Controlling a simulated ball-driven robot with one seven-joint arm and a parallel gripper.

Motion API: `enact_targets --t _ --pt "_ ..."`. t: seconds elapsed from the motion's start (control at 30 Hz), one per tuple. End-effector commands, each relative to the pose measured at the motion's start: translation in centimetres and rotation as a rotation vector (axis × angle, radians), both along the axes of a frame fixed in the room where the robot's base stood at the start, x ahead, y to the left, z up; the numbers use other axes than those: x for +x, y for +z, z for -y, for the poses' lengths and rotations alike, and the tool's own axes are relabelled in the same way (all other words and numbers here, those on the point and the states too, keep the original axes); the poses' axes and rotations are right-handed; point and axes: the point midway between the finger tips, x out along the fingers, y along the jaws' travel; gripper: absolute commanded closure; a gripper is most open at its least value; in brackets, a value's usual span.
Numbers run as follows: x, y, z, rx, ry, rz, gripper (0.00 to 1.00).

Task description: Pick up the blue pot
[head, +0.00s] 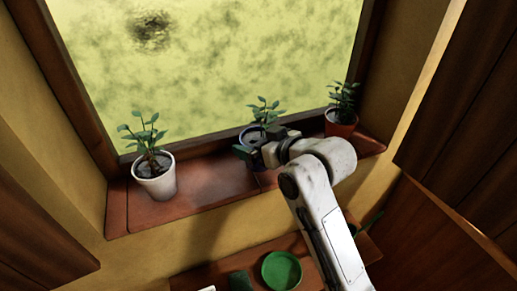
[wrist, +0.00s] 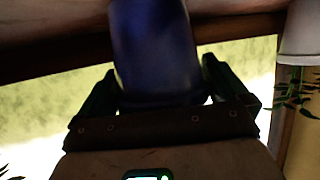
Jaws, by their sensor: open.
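The blue pot (head: 248,134) stands on the window sill with a leafy green plant in it. In the head view my gripper and arm cover much of it. My gripper (head: 247,153) is at its near side. In the wrist view the scene looks inverted, and the dark blue pot (wrist: 155,45) fills the space between the two fingers of my gripper (wrist: 158,70). The fingers are open, one on each side of the pot. I cannot tell whether either finger touches it.
A white pot (head: 156,182) with a plant stands on the sill (head: 205,180) at left; a white pot (wrist: 301,40) shows at the wrist view's right edge. A red-brown pot (head: 340,127) stands at right. A green dish (head: 282,270) lies below. The window frame (head: 205,145) runs behind.

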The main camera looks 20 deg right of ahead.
Motion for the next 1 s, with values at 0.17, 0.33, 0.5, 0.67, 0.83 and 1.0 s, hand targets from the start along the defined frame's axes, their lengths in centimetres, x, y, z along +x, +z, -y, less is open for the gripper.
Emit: enact_targets --t 0.17,0.33,0.5,0.67,0.83,1.0 --pt "-0.02 0.00 0.00 0.000 0.000 0.000 0.10" --pt "-0.04 0.01 0.00 0.000 0.000 0.000 0.26" --pt "-0.05 0.00 0.00 0.001 0.000 0.000 0.42" --pt "-0.03 0.17 0.02 0.001 0.000 0.003 0.56" --pt "-0.03 0.17 0.02 0.001 0.000 0.003 0.64" --pt "0.00 0.56 0.02 0.000 -0.001 0.005 0.64"
